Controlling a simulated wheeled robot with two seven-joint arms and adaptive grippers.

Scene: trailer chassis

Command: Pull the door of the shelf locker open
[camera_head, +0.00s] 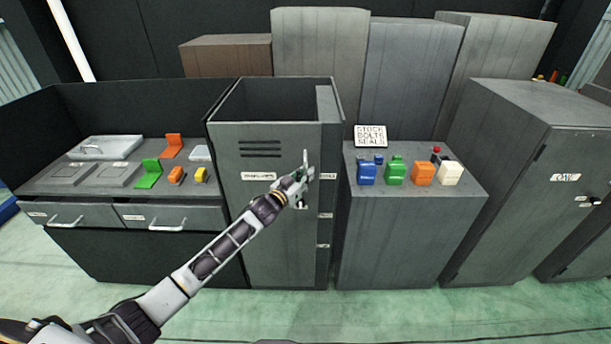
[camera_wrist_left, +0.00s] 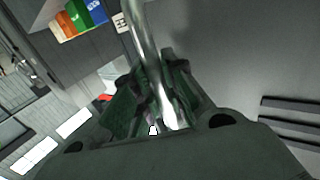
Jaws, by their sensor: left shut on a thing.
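The shelf locker (camera_head: 225,150) is a grey upright cabinet in the middle of the head view. Its door (camera_head: 262,225) has dark vent slots, a white label and a metal bar handle (camera_head: 305,160) near its right edge. My left gripper (camera_head: 300,180) is shut on this handle. In the left wrist view the shiny handle bar (camera_wrist_left: 147,45) runs down between the fingers (camera_wrist_left: 155,100), with the grey door (camera_wrist_left: 235,60) behind. A narrow strip with small labels shows right of the door's edge; I cannot tell whether the door stands slightly ajar. My right gripper is not in view.
A workbench (camera_head: 50,185) with drawers adjoins the locker on the left. A larger cabinet (camera_head: 500,180) stands further right. The green floor (camera_head: 400,310) in front is clear.

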